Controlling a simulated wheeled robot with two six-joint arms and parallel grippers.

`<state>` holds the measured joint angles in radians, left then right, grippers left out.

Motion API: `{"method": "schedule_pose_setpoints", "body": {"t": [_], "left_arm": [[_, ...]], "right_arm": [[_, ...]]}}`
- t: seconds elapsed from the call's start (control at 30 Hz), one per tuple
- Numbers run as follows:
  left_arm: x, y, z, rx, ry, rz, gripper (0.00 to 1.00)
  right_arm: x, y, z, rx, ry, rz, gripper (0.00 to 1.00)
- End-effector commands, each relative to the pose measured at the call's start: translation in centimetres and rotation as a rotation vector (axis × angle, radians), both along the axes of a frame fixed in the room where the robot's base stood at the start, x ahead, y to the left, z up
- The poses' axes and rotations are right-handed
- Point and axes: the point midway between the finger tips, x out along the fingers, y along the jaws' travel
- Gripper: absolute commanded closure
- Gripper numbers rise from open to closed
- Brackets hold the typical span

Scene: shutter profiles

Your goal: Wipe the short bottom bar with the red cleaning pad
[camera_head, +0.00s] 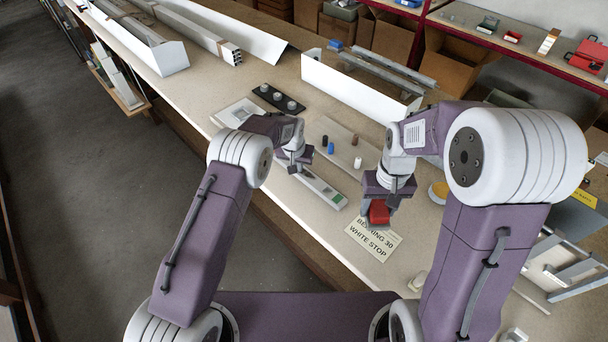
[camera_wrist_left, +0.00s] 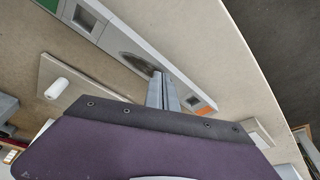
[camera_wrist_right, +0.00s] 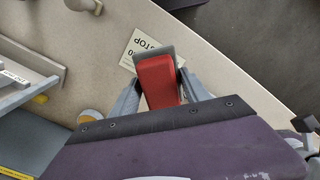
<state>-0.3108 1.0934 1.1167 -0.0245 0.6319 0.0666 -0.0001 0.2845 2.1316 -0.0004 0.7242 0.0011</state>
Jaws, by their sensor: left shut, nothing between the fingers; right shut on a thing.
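The red cleaning pad (camera_head: 379,214) is held between the fingers of my right gripper (camera_head: 381,199), above the printed card. In the right wrist view the red pad (camera_wrist_right: 157,80) has a grey edge at its far end. A pale grey bar (camera_head: 324,191), which looks like the short bottom bar, lies along the table's near side. In the left wrist view the bar (camera_wrist_left: 190,92) carries a dark smudge (camera_wrist_left: 136,62). My left gripper (camera_head: 297,167) is shut and empty, its fingertips over or on the bar beside the smudge; I cannot tell whether they touch.
A printed card (camera_head: 374,240) lies near the table's front edge. Behind the bar, a board (camera_head: 340,140) carries small cylinders, and a black tray (camera_head: 278,98) holds round pieces. White profiles (camera_head: 350,85) lie further back. A grey rack (camera_head: 575,270) stands at the right.

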Motion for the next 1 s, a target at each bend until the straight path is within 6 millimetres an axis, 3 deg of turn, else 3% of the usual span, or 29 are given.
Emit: {"method": "schedule_pose_setpoints", "body": {"t": [1.0], "left_arm": [[0.0,0.0,-0.94,0.0,0.0,0.0,1.0]], "right_arm": [[0.0,0.0,-0.67,0.0,0.0,0.0,0.78]]}}
